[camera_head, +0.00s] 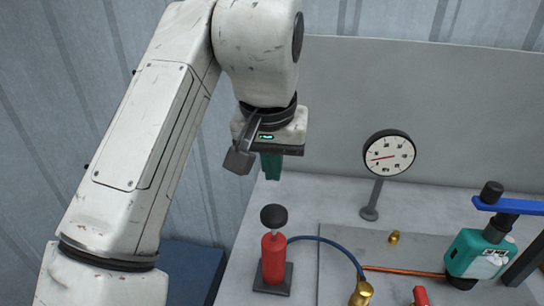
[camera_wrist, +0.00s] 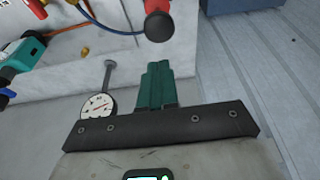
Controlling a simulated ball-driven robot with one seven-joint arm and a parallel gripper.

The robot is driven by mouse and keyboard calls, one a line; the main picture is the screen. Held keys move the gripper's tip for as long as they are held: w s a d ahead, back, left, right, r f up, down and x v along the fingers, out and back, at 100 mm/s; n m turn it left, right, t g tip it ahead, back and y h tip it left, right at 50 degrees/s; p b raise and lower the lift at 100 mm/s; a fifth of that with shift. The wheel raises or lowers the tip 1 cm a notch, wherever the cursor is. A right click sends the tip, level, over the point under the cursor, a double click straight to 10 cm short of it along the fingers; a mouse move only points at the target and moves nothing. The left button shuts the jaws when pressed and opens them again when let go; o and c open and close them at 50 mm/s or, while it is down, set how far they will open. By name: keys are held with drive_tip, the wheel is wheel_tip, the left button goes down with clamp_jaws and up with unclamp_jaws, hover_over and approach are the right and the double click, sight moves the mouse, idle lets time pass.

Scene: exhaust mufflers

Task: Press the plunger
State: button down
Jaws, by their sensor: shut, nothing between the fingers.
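The plunger is a black round knob (camera_head: 273,216) on a thin light rod above a red cylinder (camera_head: 273,258). The cylinder stands upright on a dark square base. The knob also shows at the top of the wrist view (camera_wrist: 158,27), with part of the red body behind it. My gripper (camera_head: 271,178) has green fingers, shut and empty, pointing down above the knob with a clear gap. In the wrist view the closed fingers (camera_wrist: 157,70) lie in line below the knob.
A dial gauge (camera_head: 389,154) stands on a post to the right. A blue hose (camera_head: 330,243) runs from the cylinder to a brass fitting (camera_head: 361,293). A small brass piece (camera_head: 394,237) and a teal device (camera_head: 478,254) with a blue lever are farther right. A wall is behind.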

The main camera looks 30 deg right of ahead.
sight(274, 218)
drive_tip(key=x, duration=0.6)
drive_tip(key=s+p+x, duration=0.1)
drive_tip(key=x, duration=0.2)
drive_tip(key=shift+w+a+f, duration=0.1)
drive_tip(key=shift+a+f, duration=0.1)
drive_tip(key=shift+f, duration=0.25)
drive_tip(key=shift+f+b, duration=0.95)
drive_tip(key=shift+f, duration=1.95)
